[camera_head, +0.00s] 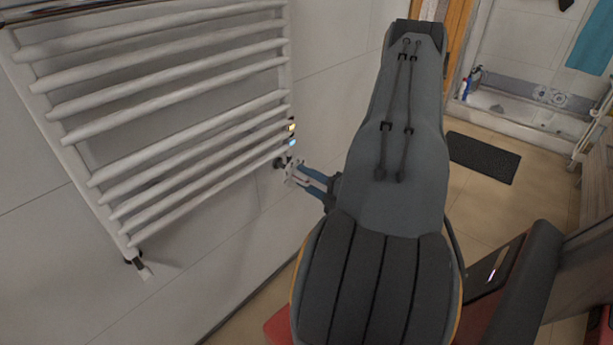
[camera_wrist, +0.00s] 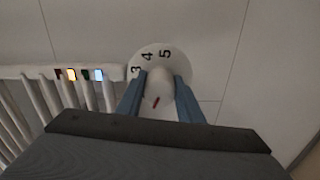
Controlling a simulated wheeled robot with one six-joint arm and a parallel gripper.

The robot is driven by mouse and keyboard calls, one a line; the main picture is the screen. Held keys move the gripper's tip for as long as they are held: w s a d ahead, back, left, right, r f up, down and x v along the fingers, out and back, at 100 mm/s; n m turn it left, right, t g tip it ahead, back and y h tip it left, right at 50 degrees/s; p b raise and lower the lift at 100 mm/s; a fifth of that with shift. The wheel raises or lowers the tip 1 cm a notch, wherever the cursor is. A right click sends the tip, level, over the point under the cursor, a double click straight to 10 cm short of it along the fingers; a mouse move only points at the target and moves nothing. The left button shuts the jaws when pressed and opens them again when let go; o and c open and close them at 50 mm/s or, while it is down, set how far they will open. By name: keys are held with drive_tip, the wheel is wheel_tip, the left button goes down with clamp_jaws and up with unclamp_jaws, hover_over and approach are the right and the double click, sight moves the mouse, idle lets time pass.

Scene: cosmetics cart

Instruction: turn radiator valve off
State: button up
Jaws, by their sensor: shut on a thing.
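The radiator valve is a white round knob (camera_wrist: 161,85) with a dial marked 3, 4 and 5 and a small red mark, seen in the wrist view. In the head view the valve (camera_head: 292,172) sits at the lower right corner of the white radiator (camera_head: 180,110). My gripper (camera_wrist: 158,92) has its two blue fingers on either side of the knob, shut on it. In the head view my gripper (camera_head: 303,174) reaches the valve from the right. The rest of the dial is hidden by the fingers and knob.
A white tiled wall (camera_head: 330,60) lies behind the radiator. Another fitting (camera_head: 140,265) is at the radiator's lower left. A dark mat (camera_head: 483,157) lies on the floor at the right, and a shower tray (camera_head: 530,117) is beyond it.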

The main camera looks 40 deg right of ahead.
sight(311, 180)
drive_tip(key=n+p, duration=0.2)
drive_tip(key=n, duration=0.4)
drive_tip(key=shift+a, duration=0.1)
drive_tip(key=shift+n, duration=0.3)
idle(0.3)
drive_tip(key=o, duration=1.1)
drive_tip(key=shift+c, duration=0.2)
drive_tip(key=shift+s, duration=0.1)
drive_tip(key=s, duration=0.6)
drive_tip(key=shift+s+d, duration=0.35)
drive_tip(key=shift+d, duration=0.05)
drive_tip(key=shift+s, duration=0.5)
